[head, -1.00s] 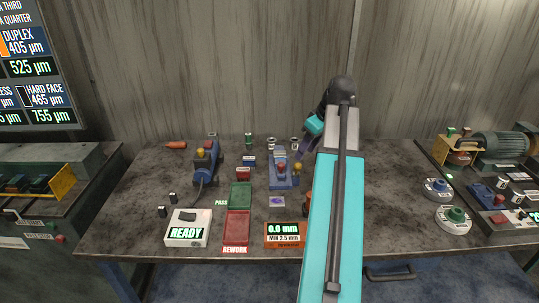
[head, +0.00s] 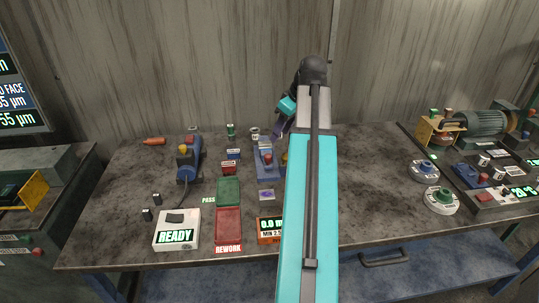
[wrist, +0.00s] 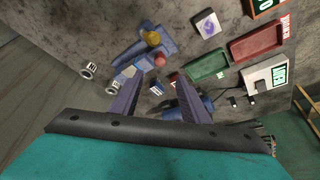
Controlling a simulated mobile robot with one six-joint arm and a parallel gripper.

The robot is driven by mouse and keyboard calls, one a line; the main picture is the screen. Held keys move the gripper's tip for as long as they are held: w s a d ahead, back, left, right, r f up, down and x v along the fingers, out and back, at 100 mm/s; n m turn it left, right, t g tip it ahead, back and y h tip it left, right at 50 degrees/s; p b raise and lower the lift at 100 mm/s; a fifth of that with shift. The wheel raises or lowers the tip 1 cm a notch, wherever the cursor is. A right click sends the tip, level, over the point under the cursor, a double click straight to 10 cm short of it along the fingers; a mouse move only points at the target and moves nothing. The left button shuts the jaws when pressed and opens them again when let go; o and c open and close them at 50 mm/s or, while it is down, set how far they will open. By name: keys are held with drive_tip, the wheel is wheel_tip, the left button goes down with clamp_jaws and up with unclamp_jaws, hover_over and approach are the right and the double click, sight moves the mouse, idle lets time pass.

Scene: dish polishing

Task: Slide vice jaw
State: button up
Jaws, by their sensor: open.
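The vice (head: 266,165) is a small blue fixture with a red knob and a yellow knob, on the middle of the bench, partly hidden by my arm. In the wrist view the vice (wrist: 145,52) lies beyond my fingertips, up and slightly left. My gripper (wrist: 155,88) is open, its two purple fingers spread and nothing between them. In the head view my gripper (head: 279,130) shows only partly, above and behind the vice. I see no contact with the vice; which part is the sliding jaw is unclear.
A blue tool (head: 188,160) stands left of the vice. A green tray (head: 228,190), a red rework tray (head: 228,226) and a white READY box (head: 177,231) lie in front. Small metal rings (wrist: 86,72) lie nearby.

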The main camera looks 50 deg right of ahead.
sight(270, 156)
drive_tip(key=shift+p+x, duration=1.5)
drive_tip(key=shift+x, duration=5.2)
drive_tip(key=shift+s, duration=0.1)
clamp_jaws()
